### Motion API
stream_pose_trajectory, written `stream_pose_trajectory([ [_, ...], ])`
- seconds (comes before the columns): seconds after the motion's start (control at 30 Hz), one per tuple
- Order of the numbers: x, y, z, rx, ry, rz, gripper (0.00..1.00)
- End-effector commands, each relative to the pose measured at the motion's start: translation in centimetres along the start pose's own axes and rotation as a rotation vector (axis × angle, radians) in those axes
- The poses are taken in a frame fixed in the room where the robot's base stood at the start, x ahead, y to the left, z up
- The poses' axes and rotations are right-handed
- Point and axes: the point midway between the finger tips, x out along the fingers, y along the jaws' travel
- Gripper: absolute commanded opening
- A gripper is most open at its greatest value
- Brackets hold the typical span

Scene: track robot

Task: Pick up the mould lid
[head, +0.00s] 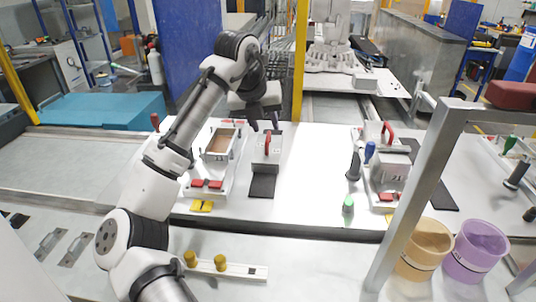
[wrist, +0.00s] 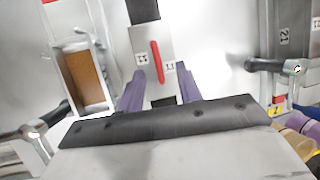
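The mould lid (head: 266,152) is a grey metal block with a red handle on top. It sits at the far end of a black mat (head: 262,187) on the white table. In the wrist view the lid (wrist: 142,46) lies ahead of the fingers, with its upright red handle (wrist: 157,62) seen between them. My gripper (head: 264,122) is just above the lid in the head view. The gripper (wrist: 160,84) has its two purple fingers spread apart with nothing gripped. I cannot tell the exact height gap.
Left of the lid stands an open mould (head: 219,143) with a brown interior, in a white fixture with red blocks. A second mould (head: 388,172) stands at the right. A green-topped item (head: 348,205) is near the front edge.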

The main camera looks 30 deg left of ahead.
Motion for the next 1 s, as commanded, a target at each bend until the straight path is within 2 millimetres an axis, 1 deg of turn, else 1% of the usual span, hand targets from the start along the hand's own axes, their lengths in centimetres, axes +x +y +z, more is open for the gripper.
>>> stream_pose_trajectory([
  [0.03,1.0,0.2,-0.3,-0.001,0.0,0.001,0.35],
  [0.17,2.7,0.6,-0.5,-0.002,-0.001,0.003,0.35],
  [0.27,4.0,0.5,-0.5,-0.001,0.0,0.002,0.35],
  [0.37,4.3,0.4,-0.3,0.0,-0.003,0.001,0.35],
  [0.57,4.2,0.3,-0.3,-0.001,-0.002,0.0,0.35],
  [0.83,4.2,0.3,-0.3,-0.001,-0.002,0.0,0.01],
  [1.0,4.3,0.3,-0.3,-0.001,-0.002,0.0,0.0],
])
